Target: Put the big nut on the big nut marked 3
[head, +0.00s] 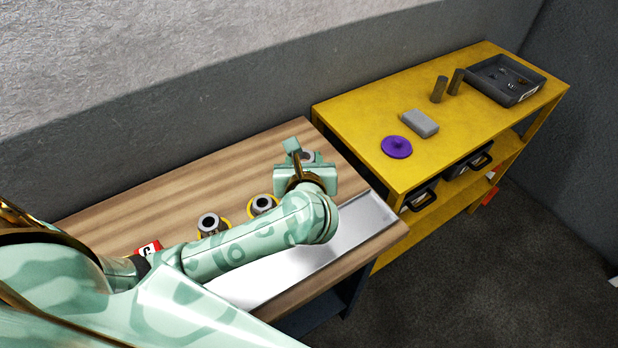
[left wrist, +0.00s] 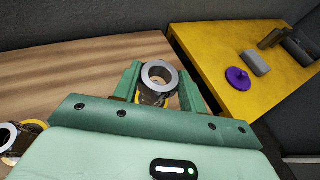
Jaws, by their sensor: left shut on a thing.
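My left gripper (head: 305,159) is shut on a big nut, a silver ring whose top face (left wrist: 146,77) shows between the fingers in the left wrist view. Dark and yellow parts show just below the held nut; I cannot tell whether it touches anything under it. Two other big nuts, one nearer the arm's elbow side (head: 213,222) and one closer to the gripper (head: 263,203), stand on yellow rings on the wooden bench (head: 190,172). Part of one shows at the left edge of the left wrist view (left wrist: 7,137). No number 3 is readable. My right gripper is out of view.
A red-and-white sign (head: 148,248) stands on the bench beside my arm. A metal strip (head: 345,232) runs along the bench front. The yellow shelf (head: 362,130) holds a purple disc (head: 397,147), a grey block (head: 419,123), two cylinders and a dark tray (head: 493,86).

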